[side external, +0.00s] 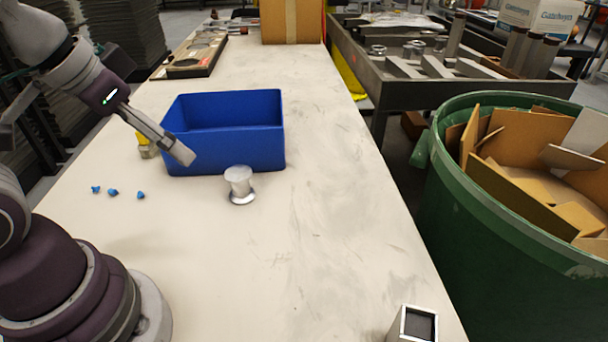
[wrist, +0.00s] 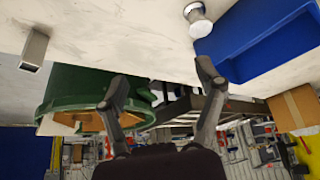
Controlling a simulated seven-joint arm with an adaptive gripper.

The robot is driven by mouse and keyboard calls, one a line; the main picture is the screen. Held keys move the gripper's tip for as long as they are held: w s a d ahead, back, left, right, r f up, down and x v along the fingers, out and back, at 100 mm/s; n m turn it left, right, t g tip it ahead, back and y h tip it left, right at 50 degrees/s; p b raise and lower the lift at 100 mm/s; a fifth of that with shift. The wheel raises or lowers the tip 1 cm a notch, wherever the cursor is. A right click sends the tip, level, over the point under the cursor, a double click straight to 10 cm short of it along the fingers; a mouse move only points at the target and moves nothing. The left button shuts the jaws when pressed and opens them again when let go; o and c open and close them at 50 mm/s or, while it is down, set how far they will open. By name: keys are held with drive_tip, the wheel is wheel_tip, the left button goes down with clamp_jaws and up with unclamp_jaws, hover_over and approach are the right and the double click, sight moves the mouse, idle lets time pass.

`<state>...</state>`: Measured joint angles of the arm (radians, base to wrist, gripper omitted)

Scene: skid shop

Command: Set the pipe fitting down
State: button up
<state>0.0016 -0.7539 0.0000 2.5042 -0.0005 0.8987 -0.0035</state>
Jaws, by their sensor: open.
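The pipe fitting (side external: 240,186), a silver metal piece with a wide flange at each end, stands upright on the pale table (side external: 310,230), just in front of the blue bin's near right part. It also shows at the top of the wrist view (wrist: 198,20). My gripper (side external: 182,154) is in the air to the left of the fitting, apart from it, near the bin's front left corner. In the wrist view my gripper (wrist: 160,78) has its two fingers spread wide with nothing between them.
The blue bin (side external: 225,156) stands behind the fitting. Several small blue pieces (side external: 113,192) lie at left. A square metal tube (side external: 413,324) stands at the near right edge. A green barrel of cardboard (side external: 480,230) is beside the table. The table's middle is clear.

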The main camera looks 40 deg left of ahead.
idle(0.3)
drive_tip(key=m+g+y, duration=0.6)
drive_tip(key=m+y, duration=0.2)
drive_tip(key=m, duration=0.7)
approach(243, 185)
drive_tip(key=s+f, duration=0.1)
drive_tip(key=s, duration=0.1)
drive_tip(key=s+f, duration=0.1)
drive_tip(key=s, duration=0.1)
drive_tip(key=s+f, duration=0.1)
drive_tip(key=shift+s+d, duration=0.15)
drive_tip(key=shift+s, duration=0.25)
drive_tip(key=w+m+t+y, duration=0.1)
drive_tip(key=m, duration=0.1)
drive_tip(key=w+f+m+t+y, duration=0.1)
drive_tip(key=m+t+y, duration=0.1)
drive_tip(key=w+d+m+t+y, duration=0.1)
drive_tip(key=m, duration=0.1)
drive_tip(key=shift+f+t+y, duration=0.3)
drive_tip(key=shift+f+y, duration=0.1)
drive_tip(key=shift+m, duration=0.3)
drive_tip(key=x, duration=1)
drive_tip(key=shift+a+r, duration=0.2)
drive_tip(key=shift+a, duration=0.1)
clamp_jaws()
